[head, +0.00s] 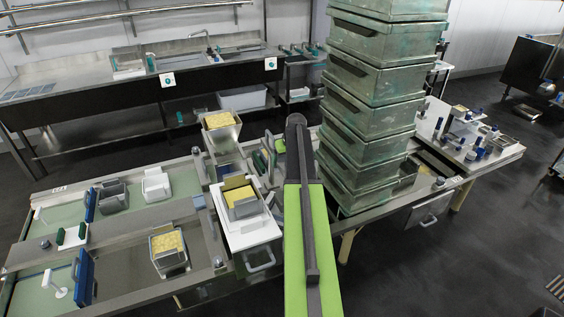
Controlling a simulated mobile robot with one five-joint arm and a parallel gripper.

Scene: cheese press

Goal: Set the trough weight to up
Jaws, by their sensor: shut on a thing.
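Two long metal troughs with pale green floors run across the left: a far trough (182,183) and a near trough (38,257). Blue upright plates stand across them, one in the far trough (90,205) and one in the near trough (84,279). A white T-shaped piece (56,284) stands in the near trough. I cannot tell which part is the trough weight or whether it is up. My green and dark grey arm reaches forward in the middle of the head view. My gripper's jaws do not show; the arm hides what lies behind it.
A tall stack of green-stained crates (378,110) stands just right of my arm. Bins of yellow curd stand left of it, one on a white board (255,237) and one in the near trough (168,248). A sink counter (130,85) lines the back wall.

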